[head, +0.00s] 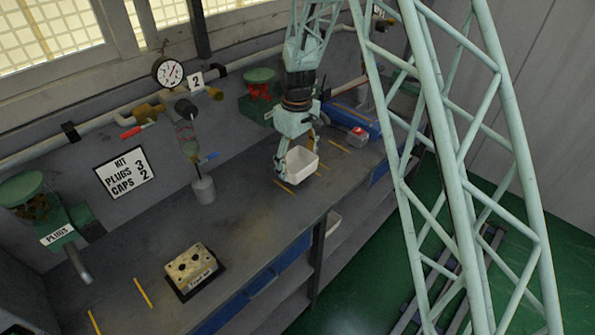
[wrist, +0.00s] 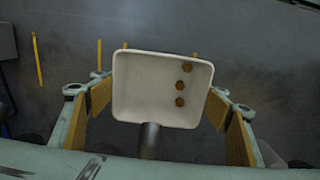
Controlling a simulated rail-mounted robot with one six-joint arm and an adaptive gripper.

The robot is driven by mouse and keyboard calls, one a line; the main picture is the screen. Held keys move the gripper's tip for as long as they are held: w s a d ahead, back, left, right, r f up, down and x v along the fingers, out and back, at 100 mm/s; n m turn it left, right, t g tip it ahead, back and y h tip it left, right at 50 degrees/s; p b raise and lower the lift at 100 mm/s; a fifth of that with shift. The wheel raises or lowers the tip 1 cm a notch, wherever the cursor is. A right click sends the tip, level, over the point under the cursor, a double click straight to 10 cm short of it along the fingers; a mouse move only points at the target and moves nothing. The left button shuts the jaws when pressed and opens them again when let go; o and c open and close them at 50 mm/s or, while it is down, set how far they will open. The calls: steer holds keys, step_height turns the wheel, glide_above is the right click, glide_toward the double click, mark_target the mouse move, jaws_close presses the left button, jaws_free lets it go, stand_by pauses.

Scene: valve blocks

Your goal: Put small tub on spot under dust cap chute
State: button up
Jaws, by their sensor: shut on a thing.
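The small white tub (head: 302,160) is between the fingers of my gripper (head: 299,151), low over the bench at its right part. In the wrist view the gripper (wrist: 160,100) is shut on the tub (wrist: 140,85), a finger at each side. Three brown hexagonal pieces (wrist: 180,86) lie in it toward the right. A green hopper with a red part (head: 260,88) stands at the wall behind, without a readable label; I cannot tell if it is the dust cap chute. A dark tube end (wrist: 150,140) shows at the tub's near edge. Whether the tub touches the bench is unclear.
Orange floor marks (head: 284,187) lie on the bench around the tub. A chute labelled PLUGS (head: 62,233) and a valve block (head: 191,268) are at the left. A grey-based gauge assembly (head: 203,190) stands mid-bench. A box with a red button (head: 357,136) is at right.

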mark_target(298, 169)
steer(key=shift+w+d, duration=0.1)
steer(key=shift+w, duration=0.3)
steer(key=shift+s+f, duration=0.1)
steer(key=shift+f, duration=1.65)
steer(key=shift+f, duration=0.25)
steer(key=o, duration=0.9)
steer(key=shift+o, duration=0.2)
steer(key=shift+r, duration=0.2)
step_height(298, 169, up, 12)
steer(key=shift+r, duration=0.1)
